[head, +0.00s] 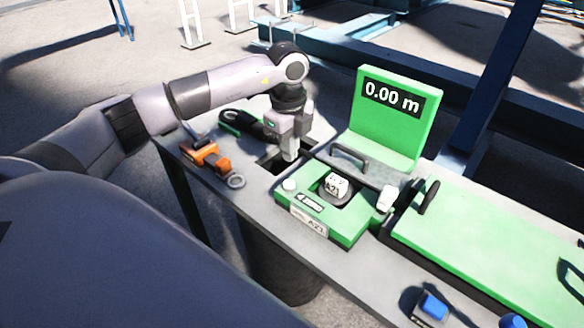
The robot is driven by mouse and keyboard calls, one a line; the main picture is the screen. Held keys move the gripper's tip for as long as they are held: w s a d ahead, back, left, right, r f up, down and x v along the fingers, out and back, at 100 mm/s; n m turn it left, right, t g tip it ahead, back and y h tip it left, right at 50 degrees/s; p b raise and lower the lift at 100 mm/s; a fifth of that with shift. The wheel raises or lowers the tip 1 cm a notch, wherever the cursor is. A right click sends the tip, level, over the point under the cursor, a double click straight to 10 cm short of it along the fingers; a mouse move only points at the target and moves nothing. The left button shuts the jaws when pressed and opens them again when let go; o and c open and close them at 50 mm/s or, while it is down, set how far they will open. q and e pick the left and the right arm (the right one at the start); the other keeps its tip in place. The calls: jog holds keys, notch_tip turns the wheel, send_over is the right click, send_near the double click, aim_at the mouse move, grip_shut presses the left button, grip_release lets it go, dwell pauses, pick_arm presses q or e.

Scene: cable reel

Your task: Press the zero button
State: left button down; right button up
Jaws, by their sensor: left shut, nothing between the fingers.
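The green measuring device has an upright display (393,98) that reads "0.00 m". On the left corner of its green base (346,232) sits a small round white button (290,185); I cannot read any marking on it. My left gripper (290,156) points down, shut and empty, above the table just behind the button. In the picture a gap shows between the fingertips and the button. My right gripper is not in view.
An orange tool (206,158) lies left of the base. A long green panel (490,232) lies to the right. A blue item (432,306) is at the front edge.

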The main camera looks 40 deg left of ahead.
pick_arm(q)
jog(key=shift+a+r, duration=0.1)
jog(key=shift+r, duration=2.7)
